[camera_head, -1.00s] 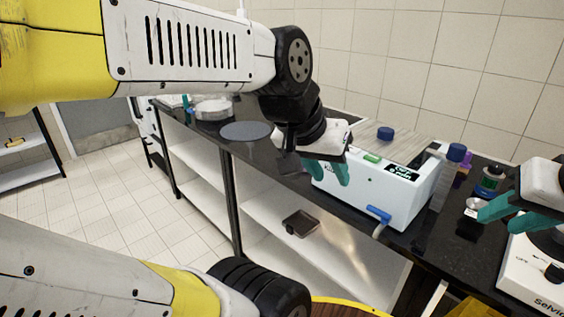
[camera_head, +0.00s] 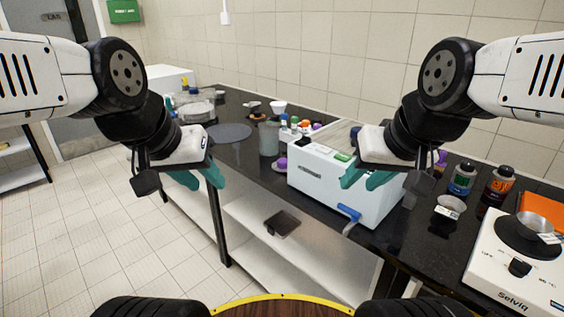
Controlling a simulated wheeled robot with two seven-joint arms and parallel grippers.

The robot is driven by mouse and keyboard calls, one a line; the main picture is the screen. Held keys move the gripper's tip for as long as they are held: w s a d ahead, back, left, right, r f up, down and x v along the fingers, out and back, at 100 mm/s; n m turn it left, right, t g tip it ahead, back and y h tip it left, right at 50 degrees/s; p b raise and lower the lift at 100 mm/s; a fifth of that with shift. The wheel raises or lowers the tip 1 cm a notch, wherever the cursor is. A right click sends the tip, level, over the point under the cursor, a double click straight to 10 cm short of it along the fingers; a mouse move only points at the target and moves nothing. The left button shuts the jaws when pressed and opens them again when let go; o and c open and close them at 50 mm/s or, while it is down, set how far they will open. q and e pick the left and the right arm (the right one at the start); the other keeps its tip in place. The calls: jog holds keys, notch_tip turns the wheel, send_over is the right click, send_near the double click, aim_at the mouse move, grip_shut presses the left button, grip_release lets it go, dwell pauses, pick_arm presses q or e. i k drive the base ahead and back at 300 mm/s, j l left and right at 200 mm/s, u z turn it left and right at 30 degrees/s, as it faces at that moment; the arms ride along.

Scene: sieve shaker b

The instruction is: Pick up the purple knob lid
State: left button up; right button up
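A small purple knob (camera_head: 281,163), apparently on a pale round lid, sits on the black counter just left of the white box. The box partly hides its base. My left gripper (camera_head: 203,180) has its teal fingers apart and is empty, in front of the counter's edge and left of the knob. My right gripper (camera_head: 365,180) has its teal fingers apart and is empty, in front of the white box and right of the knob. Other purple bits show behind the box (camera_head: 316,126) and beside my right wrist (camera_head: 440,158); their shapes are unclear.
The white box (camera_head: 325,183) with a blue-handled tap (camera_head: 349,212) stands at the counter's front. A clear beaker (camera_head: 269,138) and small coloured-cap bottles stand behind the knob. A grey disc (camera_head: 229,132) lies left. Bottles (camera_head: 463,178) and a white hotplate (camera_head: 515,270) are right.

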aim_at(280, 166)
jog(key=z, duration=2)
jog(key=u, duration=0.55)
jog(key=i+j+u, duration=0.2)
jog(key=u, duration=0.15)
jog(key=i+j+u, duration=0.15)
jog(key=u, duration=0.25)
jog(key=i+j+u, duration=0.1)
jog(key=i+u, duration=0.25)
jog(key=k, duration=0.1)
